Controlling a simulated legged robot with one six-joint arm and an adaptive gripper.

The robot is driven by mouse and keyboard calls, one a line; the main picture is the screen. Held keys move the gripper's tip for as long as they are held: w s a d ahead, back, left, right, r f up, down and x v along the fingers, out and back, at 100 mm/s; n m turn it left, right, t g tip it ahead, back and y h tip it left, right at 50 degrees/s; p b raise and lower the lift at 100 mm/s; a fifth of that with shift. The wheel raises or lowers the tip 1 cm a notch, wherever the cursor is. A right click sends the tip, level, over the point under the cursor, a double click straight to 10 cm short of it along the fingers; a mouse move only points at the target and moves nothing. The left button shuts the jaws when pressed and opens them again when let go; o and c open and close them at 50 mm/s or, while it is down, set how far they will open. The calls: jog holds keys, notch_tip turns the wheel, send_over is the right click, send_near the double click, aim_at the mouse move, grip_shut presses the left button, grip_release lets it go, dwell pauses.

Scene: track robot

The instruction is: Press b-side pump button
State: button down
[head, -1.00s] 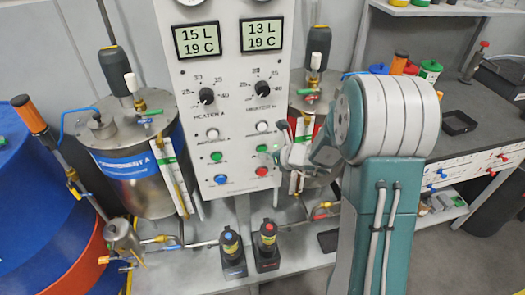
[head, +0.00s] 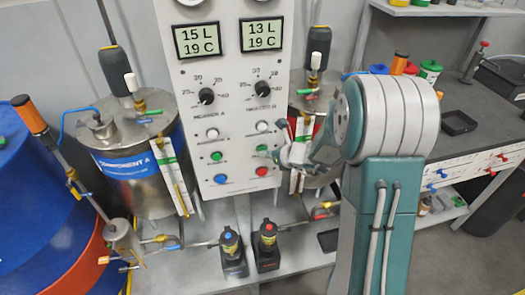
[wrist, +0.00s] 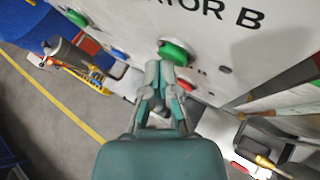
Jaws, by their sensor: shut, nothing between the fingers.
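The white control panel (head: 238,110) has two columns of buttons. The right column, on the B side, has a white button (head: 262,127), a green button (head: 262,150) and a red button (head: 262,171). Their small labels are too blurred to read. My gripper (head: 276,153) is shut and empty, just right of the green button in the head view. In the wrist view, my fingertips (wrist: 160,68) are right by the green button (wrist: 174,52), with the red button (wrist: 185,85) just beyond. I cannot tell whether they touch the green button.
The left column has a green button (head: 216,156) and a blue button (head: 220,178). A steel Component A tank (head: 138,185) stands left. Another tank (head: 318,170) is partly hidden behind my arm. Two bottle-like units (head: 231,245) (head: 268,245) stand below the panel.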

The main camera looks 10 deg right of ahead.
jog(key=shift+s, duration=0.25)
jog(key=s, duration=0.6)
dwell(0.4)
jog(key=s+a+r+n+g, duration=0.35)
jog(key=s+r+n, duration=0.2)
jog(key=n, duration=0.35)
jog(key=s+a+r+n+g, duration=0.2)
jog(key=s+a+r+n, duration=0.25)
jog(key=s+n, duration=0.3)
jog(key=s+d+r+n+h, duration=0.3)
jog(key=s+d+n, duration=0.1)
jog(key=n, duration=0.3)
jog(key=s+d+r+n+t+h, duration=0.1)
jog(key=s+d+r+n+h, duration=0.2)
jog(key=s+n, duration=0.4)
jog(key=shift+s+d+r+n+h, duration=0.15)
jog(key=shift+d+r+n+h, duration=0.2)
jog(key=shift+h, duration=0.45)
